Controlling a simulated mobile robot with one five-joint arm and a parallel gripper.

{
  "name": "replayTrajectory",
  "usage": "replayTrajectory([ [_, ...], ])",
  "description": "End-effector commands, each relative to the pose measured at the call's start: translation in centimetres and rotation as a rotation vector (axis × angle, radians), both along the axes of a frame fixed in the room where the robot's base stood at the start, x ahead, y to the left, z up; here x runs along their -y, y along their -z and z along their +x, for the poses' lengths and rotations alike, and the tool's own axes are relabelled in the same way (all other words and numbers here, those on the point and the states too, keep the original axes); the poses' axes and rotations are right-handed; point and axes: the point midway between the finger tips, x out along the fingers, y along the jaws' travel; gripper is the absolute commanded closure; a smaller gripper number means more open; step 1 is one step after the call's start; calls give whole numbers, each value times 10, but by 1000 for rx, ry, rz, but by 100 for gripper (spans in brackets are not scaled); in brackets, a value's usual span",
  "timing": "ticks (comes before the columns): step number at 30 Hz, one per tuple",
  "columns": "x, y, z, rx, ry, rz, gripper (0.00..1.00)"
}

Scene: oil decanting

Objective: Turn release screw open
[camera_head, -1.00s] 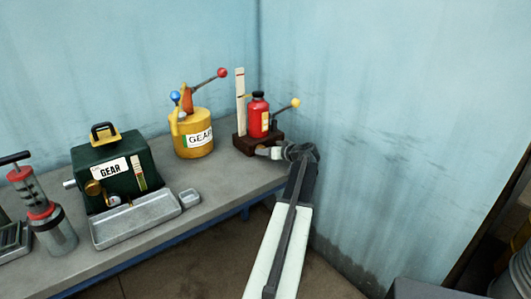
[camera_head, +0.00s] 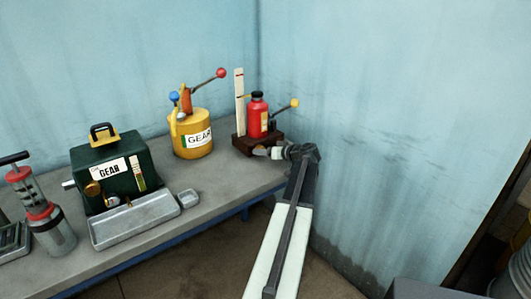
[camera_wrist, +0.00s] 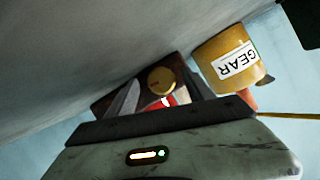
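A red bottle with a black cap (camera_head: 258,116) stands on a dark brown base (camera_head: 243,145) at the back corner of the bench, with a yellow-knobbed lever on its right. In the wrist view a round brass knob (camera_wrist: 162,79), seemingly the release screw, shows in front of the dark base (camera_wrist: 106,104). My gripper (camera_wrist: 160,88) is open, with one finger on each side of the knob; I cannot tell whether either touches it. In the head view my gripper (camera_head: 267,151) is at the front of the base, and the knob is hidden there.
A yellow GEAR can (camera_head: 194,147) stands left of the base, and also shows in the wrist view (camera_wrist: 216,48). A green GEAR box (camera_head: 140,157), metal tray (camera_head: 135,222) and pump (camera_head: 58,238) stand farther left. The blue wall (camera_head: 390,120) is close on the right.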

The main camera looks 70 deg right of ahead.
Motion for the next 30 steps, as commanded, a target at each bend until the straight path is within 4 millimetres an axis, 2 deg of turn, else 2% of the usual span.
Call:
replayTrajectory([
  [5, -5, -6, -10, 1, 2, 0, 39],
  [16, -30, -29, -65, 0, 1, 0, 39],
  [26, -31, -28, -68, -2, -2, -5, 39],
  [30, -27, -28, -73, -39, 2, -76, 39],
])
